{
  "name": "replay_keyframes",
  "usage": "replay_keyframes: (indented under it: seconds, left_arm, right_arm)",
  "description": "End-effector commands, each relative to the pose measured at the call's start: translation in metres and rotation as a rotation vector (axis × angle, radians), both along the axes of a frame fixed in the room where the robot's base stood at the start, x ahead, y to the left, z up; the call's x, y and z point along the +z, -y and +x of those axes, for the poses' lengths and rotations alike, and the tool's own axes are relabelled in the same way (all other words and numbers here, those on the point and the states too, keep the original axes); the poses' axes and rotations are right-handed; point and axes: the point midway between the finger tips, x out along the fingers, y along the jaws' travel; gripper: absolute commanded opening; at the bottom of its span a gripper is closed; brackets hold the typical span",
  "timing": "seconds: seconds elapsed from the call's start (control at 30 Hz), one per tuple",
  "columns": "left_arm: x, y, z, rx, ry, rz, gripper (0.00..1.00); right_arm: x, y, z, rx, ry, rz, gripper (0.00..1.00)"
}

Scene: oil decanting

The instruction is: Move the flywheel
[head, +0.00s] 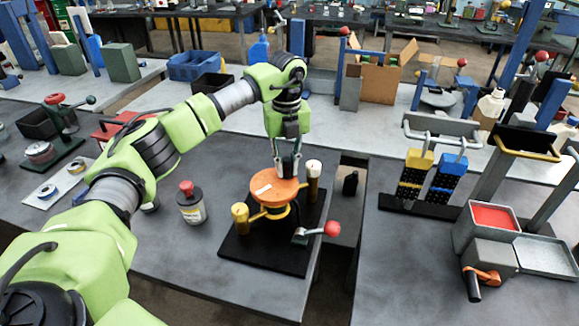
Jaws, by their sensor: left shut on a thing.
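The flywheel looks to be the orange disc (274,191), with a pale mark on its top. It sits at the middle of a fixture on a black base plate (240,247), above a yellow ring. My left gripper (287,172) points straight down at the far right part of the disc. Its fingers are shut on the disc, as far as I can see; the exact contact is small and partly hidden. Whether the disc is clear of the fixture, I cannot tell. My right gripper is not in view.
A yellow post (240,218) and a cream-topped post (313,178) flank the disc. A red-knobbed lever (331,229) sticks out at the front right. A gap separates this table from the right one.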

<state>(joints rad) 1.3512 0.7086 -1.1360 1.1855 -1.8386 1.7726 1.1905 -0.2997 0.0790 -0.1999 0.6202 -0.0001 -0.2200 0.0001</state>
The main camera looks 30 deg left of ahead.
Motion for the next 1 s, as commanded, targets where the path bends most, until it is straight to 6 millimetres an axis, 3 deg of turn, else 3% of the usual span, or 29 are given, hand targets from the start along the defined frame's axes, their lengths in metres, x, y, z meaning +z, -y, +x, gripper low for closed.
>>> replay_keyframes:
  seconds: [0.5,1.0]
  left_arm:
    - [0.002,-0.020,0.002,0.429,0.004,-0.001,0.00]
    - [0.001,-0.026,0.001,0.578,0.003,-0.002,0.00]
  right_arm:
    - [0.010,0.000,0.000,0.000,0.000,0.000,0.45]
    - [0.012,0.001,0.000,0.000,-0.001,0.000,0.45]
